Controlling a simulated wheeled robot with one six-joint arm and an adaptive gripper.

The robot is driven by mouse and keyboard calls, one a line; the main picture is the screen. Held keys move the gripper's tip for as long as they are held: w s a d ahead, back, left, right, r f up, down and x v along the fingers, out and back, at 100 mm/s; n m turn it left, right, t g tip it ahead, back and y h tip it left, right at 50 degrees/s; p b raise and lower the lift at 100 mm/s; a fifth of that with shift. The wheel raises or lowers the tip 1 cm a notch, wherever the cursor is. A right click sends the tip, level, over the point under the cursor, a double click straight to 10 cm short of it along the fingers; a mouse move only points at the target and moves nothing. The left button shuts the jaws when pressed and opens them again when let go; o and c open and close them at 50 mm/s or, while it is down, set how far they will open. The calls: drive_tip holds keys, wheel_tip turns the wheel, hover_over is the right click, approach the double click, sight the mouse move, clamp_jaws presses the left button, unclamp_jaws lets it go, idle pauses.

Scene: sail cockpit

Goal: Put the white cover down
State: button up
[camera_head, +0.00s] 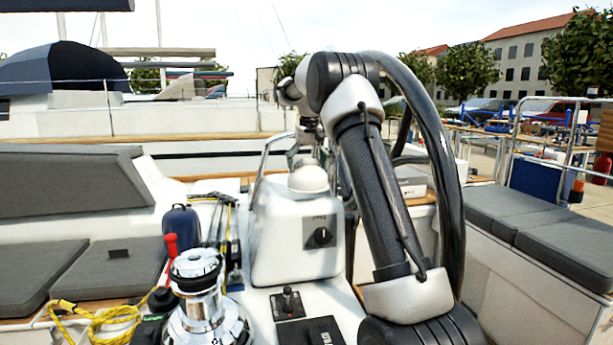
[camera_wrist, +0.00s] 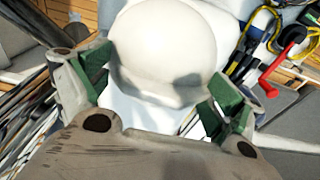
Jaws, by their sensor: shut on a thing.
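The white cover (camera_head: 308,178) is a rounded dome at the top of the white console (camera_head: 290,235), in the middle of the head view. In the wrist view the cover (camera_wrist: 165,45) fills the space between the green-padded fingers of my gripper (camera_wrist: 163,90). My gripper is shut on it from two sides. In the head view my gripper is small and partly hidden behind the cover and my arm. I cannot tell whether the cover's lower edge touches the console.
A chrome winch (camera_head: 197,295) and yellow rope (camera_head: 95,322) are at front left. A red-handled lever (camera_head: 171,248) and dark blue case (camera_head: 182,230) stand left of the console. Grey cushions (camera_head: 495,205) line the right bench. A joystick (camera_head: 288,300) sits below the console.

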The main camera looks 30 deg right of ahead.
drive_tip(key=shift+w+d, duration=0.2)
drive_tip(key=shift+w, duration=0.35)
drive_tip(key=shift+f, duration=1.75)
drive_tip(key=shift+f, duration=0.1)
drive_tip(key=o, duration=0.7)
